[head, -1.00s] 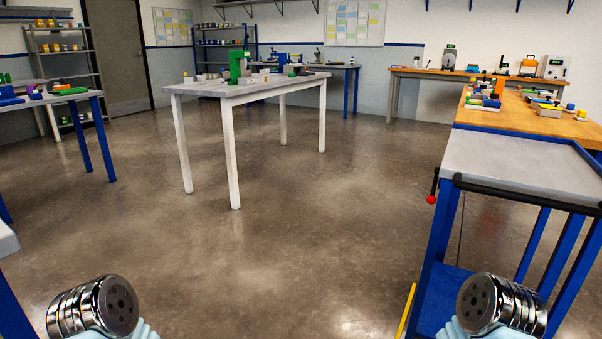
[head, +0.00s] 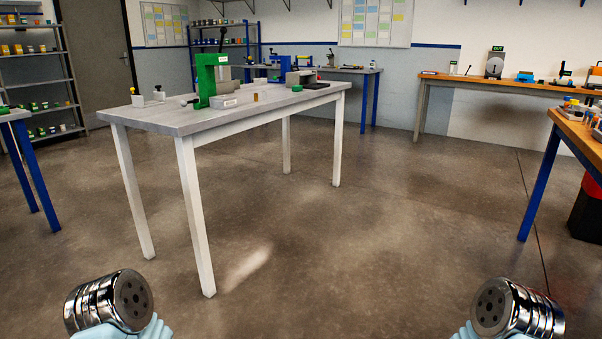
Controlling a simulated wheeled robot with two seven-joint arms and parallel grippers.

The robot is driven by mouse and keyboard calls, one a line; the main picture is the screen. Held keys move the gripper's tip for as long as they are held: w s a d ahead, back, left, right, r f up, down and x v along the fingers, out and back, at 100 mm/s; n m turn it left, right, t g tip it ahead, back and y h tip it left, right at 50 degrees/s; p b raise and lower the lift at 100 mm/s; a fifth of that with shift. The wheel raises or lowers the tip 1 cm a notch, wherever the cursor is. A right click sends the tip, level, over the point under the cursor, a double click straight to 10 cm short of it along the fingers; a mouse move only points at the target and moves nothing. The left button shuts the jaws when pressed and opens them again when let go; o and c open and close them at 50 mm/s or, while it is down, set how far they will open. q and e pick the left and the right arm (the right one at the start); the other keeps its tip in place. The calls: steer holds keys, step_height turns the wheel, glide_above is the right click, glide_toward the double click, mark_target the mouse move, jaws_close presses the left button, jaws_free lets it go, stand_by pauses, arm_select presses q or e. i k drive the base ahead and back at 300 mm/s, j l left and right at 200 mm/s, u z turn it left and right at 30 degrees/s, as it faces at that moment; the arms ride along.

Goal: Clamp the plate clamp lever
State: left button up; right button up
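No plate clamp lever can be made out for certain in the head view; the things on the tables are too small to tell. A grey-topped table with white legs (head: 189,210) stands ahead of me, left of centre. No fingers of either gripper are in view.
Open concrete floor (head: 380,240) lies ahead and to the right of the table. A wooden-topped bench (head: 590,133) is at the right edge, another (head: 450,82) along the back wall. A blue-legged table (head: 40,170) is at the left edge, near shelves (head: 45,85).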

mark_target(183, 103)
steer(key=i+u, duration=0.15)
steer(key=i, duration=0.4)
steer(key=i+l+u, duration=0.1)
steer(key=i, duration=0.4)
steer(key=i+l+u, duration=0.15)
steer(key=i, duration=0.4)
steer(key=i+l+u, duration=0.1)
steer(key=i+l, duration=0.15)
steer(key=i, duration=0.25)
